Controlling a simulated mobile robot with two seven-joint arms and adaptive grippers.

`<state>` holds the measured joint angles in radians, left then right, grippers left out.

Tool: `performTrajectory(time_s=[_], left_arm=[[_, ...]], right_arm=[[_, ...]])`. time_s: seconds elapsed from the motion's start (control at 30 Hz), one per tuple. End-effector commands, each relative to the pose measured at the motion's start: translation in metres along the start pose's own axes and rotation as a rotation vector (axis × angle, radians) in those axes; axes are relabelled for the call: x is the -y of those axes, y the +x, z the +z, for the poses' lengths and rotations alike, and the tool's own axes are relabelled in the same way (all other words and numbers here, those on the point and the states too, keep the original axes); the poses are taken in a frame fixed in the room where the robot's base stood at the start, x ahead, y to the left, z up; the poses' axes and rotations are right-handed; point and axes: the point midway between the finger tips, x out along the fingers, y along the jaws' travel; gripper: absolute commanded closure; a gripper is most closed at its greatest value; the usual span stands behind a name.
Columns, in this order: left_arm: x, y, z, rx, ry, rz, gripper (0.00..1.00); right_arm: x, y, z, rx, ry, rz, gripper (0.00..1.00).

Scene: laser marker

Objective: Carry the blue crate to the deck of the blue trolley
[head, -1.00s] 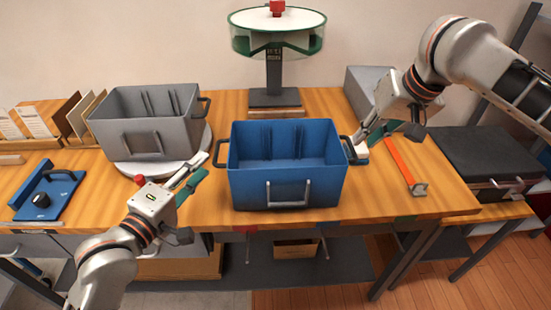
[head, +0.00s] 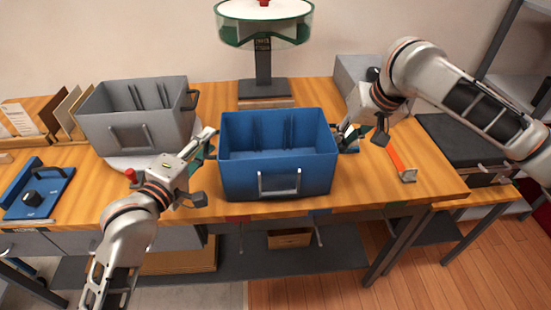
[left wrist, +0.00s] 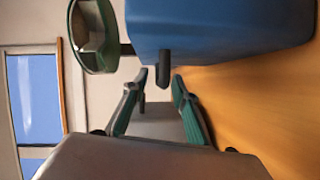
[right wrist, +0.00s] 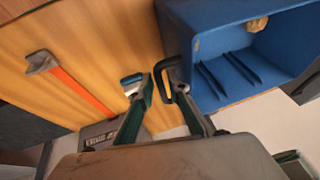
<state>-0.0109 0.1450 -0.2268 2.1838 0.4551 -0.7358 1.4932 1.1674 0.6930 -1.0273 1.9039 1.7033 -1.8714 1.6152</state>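The blue crate (head: 278,185) sits upright on the wooden workbench, with a dark handle at each side. My left gripper (head: 209,142) is open at the crate's left side; in the left wrist view the dark handle (left wrist: 163,62) shows at the gap between the parted fingertips (left wrist: 160,75). My right gripper (head: 348,138) is at the right side; in the right wrist view its fingers (right wrist: 156,84) are apart and the right handle (right wrist: 172,72) is at one fingertip. A small tan object (right wrist: 257,24) lies inside the crate. I cannot make out the blue trolley.
A grey crate (head: 135,138) stands left of the blue one on a round white plate. A green-rimmed round stand (head: 264,90) is behind. An orange-handled tool (head: 402,166) lies to the right. A blue plate fixture (head: 38,195) is at far left. Open wooden floor (head: 425,275) shows front right.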

Motion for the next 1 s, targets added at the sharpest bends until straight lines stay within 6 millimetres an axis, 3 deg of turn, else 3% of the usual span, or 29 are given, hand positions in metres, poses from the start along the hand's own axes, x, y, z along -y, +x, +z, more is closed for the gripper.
performTrajectory(time_s=[0.43, 0.5, 0.53, 0.57, 1.0], left_arm=[[0.0, 0.0094, 0.0003, 0.0, 0.001, 0.0, 0.72], [0.0, 0.0094, 0.0002, 0.0, 0.001, 0.0, 0.91], [0.0, 0.0093, 0.0002, 0.0, 0.001, 0.0, 0.98], [0.0, 0.0093, 0.0002, 0.0, 0.001, 0.0, 1.0], [-0.0048, 0.0088, -0.0008, -0.001, 0.001, 0.003, 1.0]], right_arm=[[-0.0002, 0.0092, -0.0003, -0.001, 0.0, 0.001, 0.83], [-0.0002, 0.0092, -0.0003, -0.001, 0.0, 0.001, 1.0], [-0.0003, 0.0092, -0.0003, -0.001, 0.0, 0.001, 1.0], [-0.0003, 0.0092, -0.0003, -0.001, 0.0, 0.001, 1.0], [0.0003, 0.005, -0.0024, -0.004, 0.0, 0.001, 1.0]])
